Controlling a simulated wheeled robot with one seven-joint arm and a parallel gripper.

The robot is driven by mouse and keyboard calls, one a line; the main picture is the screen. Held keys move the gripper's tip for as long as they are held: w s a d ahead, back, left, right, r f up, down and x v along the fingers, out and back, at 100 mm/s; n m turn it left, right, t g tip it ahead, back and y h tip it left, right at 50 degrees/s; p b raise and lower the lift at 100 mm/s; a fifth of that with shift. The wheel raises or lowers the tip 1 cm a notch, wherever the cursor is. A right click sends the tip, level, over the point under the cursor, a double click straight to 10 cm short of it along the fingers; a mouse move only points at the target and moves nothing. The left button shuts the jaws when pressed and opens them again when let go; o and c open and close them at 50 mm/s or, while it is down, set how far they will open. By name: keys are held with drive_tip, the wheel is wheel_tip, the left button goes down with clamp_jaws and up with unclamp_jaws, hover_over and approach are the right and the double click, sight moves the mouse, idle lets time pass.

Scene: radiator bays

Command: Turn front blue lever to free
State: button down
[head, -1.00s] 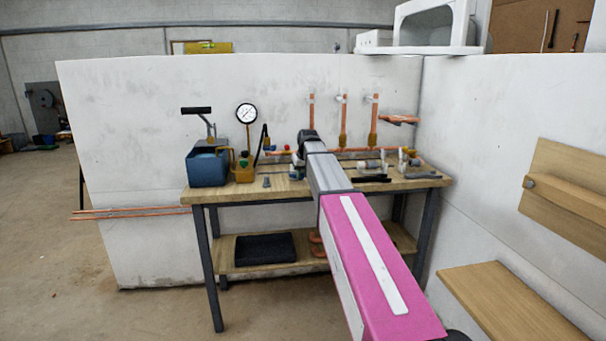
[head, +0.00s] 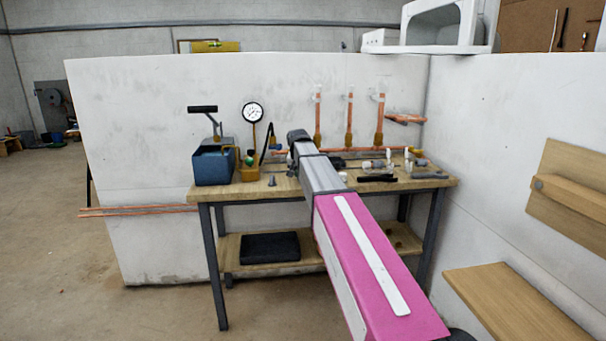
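A workbench (head: 226,191) with pipework stands against the white wall. A small blue piece (head: 272,143), possibly a lever, shows at the back of the bench, just left of my arm's end. I cannot tell whether it is the front blue lever or how it is turned. My gripper (head: 298,136) is at the dark far end of my outstretched arm, over the back of the bench near the copper pipe. Its fingers are too small and too hidden by the arm to read. My arm also covers part of the bench top and pipe.
A blue tank (head: 213,167) with a pump handle and a round gauge (head: 252,112) stand at left. Upright copper pipes (head: 349,115) rise behind the bench. Black tools (head: 378,178) lie at right. A wooden shelf (head: 520,300) juts from the right wall.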

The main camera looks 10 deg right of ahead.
drive_tip(key=shift+w+a+m+g+h, duration=0.2)
drive_tip(key=shift+a+m, duration=0.25)
drive_tip(key=shift+m, duration=0.4)
drive_tip(key=shift+w+a+m+g+h, duration=0.1)
drive_tip(key=shift+a+m+g+h, duration=0.1)
drive_tip(key=shift+a+m+h, duration=0.45)
drive_tip(key=shift+w+a+m+g+y, duration=0.1)
drive_tip(key=shift+w+a+m+g, duration=0.15)
drive_tip(key=shift+m, duration=0.75)
drive_tip(key=shift+a+m+h, duration=0.15)
drive_tip(key=shift+m+h, duration=0.1)
drive_tip(key=shift+m, duration=0.05)
drive_tip(key=c, duration=0.9)
unclamp_jaws()
drive_tip(key=shift+c, duration=0.2)
drive_tip(key=v, duration=1.1)
drive_tip(key=shift+f, duration=0.1)
